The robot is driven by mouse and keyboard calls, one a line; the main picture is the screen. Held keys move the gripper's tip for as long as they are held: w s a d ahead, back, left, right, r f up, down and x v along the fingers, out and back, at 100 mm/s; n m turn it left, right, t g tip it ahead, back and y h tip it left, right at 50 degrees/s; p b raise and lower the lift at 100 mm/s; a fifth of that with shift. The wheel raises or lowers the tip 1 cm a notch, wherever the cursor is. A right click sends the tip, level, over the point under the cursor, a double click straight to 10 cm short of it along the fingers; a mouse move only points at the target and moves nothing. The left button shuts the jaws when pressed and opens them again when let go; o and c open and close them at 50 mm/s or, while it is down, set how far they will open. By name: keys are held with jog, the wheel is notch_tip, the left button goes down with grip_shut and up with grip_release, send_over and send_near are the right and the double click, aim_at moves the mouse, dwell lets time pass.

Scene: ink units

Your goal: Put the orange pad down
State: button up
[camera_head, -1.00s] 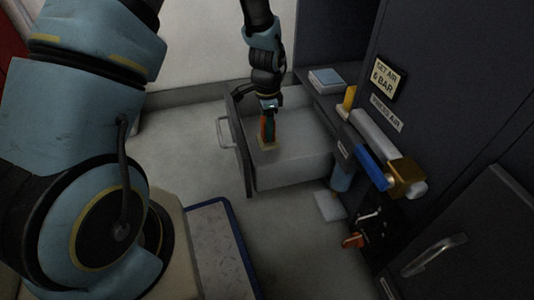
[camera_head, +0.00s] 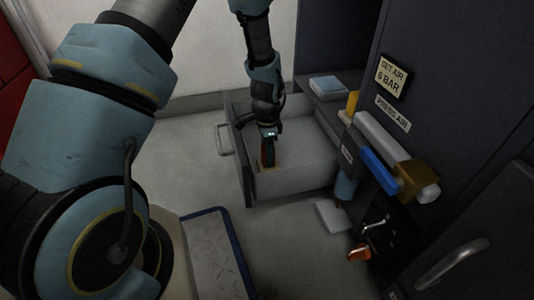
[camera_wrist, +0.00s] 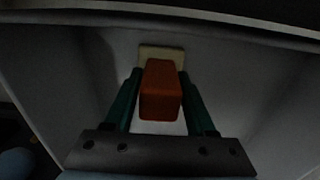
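The orange pad (camera_wrist: 160,92) is an orange block between my gripper's two green fingers in the wrist view. A cream piece (camera_wrist: 162,54) shows at its far end and appears joined to it. My gripper (camera_head: 267,152) is shut on the pad and points down inside the open drawer (camera_head: 297,180). In the head view the pad is mostly hidden by the fingers, with its cream end low near the drawer's near wall. I cannot tell whether it touches the drawer floor.
The drawer's front panel with a handle (camera_head: 224,139) stands to the left of my gripper. A dark cabinet (camera_head: 450,90) with a blue-handled valve (camera_head: 380,171) is at the right. A pale blue block (camera_head: 327,83) lies on the shelf behind. The rest of the drawer looks empty.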

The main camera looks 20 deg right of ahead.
jog(key=o, duration=0.3)
notch_tip(320, 180, up, 12)
jog(key=p, duration=0.6)
jog(key=shift+r+p, duration=0.2)
jog(key=shift+p, duration=0.15)
jog(key=w+a+r+n, duration=0.1)
jog(key=a+r+n, duration=0.45)
jog(key=a, duration=0.35)
jog(key=w+a+r+n, duration=0.2)
jog(key=a+r+n, duration=0.2)
jog(key=a+r, duration=0.3)
jog(key=s+a+r+n, duration=0.2)
jog(key=s+a+n, duration=0.1)
jog(key=a, duration=0.4)
jog(key=s+a+r+n+t, duration=0.1)
jog(key=s+a+r+n, duration=0.1)
jog(key=s+a+n, duration=0.2)
jog(key=a+n, duration=0.2)
jog(key=a, duration=0.1)
jog(key=shift+r+t, duration=0.3)
jog(key=shift+r, duration=0.1)
